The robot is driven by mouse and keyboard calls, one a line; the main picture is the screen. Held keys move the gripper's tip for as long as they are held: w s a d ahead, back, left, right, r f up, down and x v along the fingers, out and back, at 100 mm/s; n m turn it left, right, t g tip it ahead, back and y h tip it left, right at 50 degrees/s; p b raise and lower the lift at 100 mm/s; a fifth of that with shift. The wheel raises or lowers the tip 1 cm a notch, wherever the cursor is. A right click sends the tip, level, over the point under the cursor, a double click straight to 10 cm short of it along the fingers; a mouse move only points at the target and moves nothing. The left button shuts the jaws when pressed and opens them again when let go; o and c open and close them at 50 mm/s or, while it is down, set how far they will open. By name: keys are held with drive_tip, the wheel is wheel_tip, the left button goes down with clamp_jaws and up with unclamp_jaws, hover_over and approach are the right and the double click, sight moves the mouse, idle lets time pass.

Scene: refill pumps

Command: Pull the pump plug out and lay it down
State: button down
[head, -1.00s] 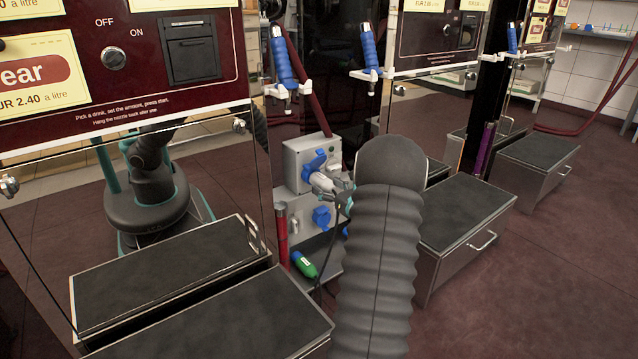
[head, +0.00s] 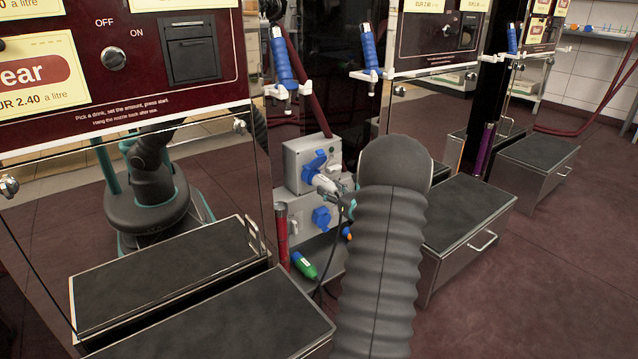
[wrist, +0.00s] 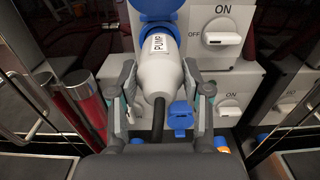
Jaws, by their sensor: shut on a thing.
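The pump plug (wrist: 165,72) is white with a PUMP label and a black cable at its lower end. My gripper (wrist: 162,98) is shut on it, one finger on each side. The plug's far end is at the blue upper socket (wrist: 160,14), under the raised lid; I cannot tell how deep it sits. In the head view the plug (head: 325,184) slants out from the upper grey box, and my gripper (head: 346,193) is partly hidden behind my arm.
Below is a second blue socket (wrist: 180,115), lid down. Switches marked ON and OFF (wrist: 222,38) are to the right. A green plug (head: 304,265) lies on the low shelf (head: 323,250), with an orange and blue thing near it. A red post (head: 281,232) stands at the left.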

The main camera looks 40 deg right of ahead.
drive_tip(key=shift+s+a, duration=0.15)
drive_tip(key=shift+s, duration=1)
drive_tip(key=shift+s+a, duration=0.1)
drive_tip(key=shift+s, duration=1.05)
